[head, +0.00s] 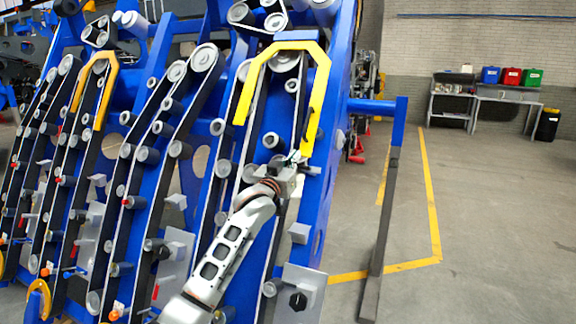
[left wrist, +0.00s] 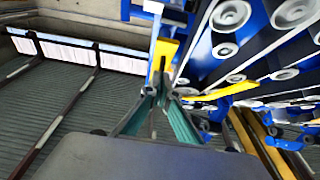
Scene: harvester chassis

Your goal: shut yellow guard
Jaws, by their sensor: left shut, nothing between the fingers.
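The yellow guard (head: 320,75) is an arch-shaped bar near the top of the nearest blue belt unit, with two legs hanging down on either side of the belt. My left gripper (head: 296,158) is shut and empty, close to the lower end of the guard's right leg. In the left wrist view, the teal fingers (left wrist: 161,88) come together near a yellow leg (left wrist: 163,58) of the guard. I cannot tell whether they touch it. My right gripper is not in view.
A similar yellow guard (head: 108,75) sits on a belt unit to the left. Blue frames with rollers (head: 204,57) and belts crowd the left and middle. A dark bar (head: 378,235) slants down at the right. A bench (head: 505,100) with bins stands behind open floor.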

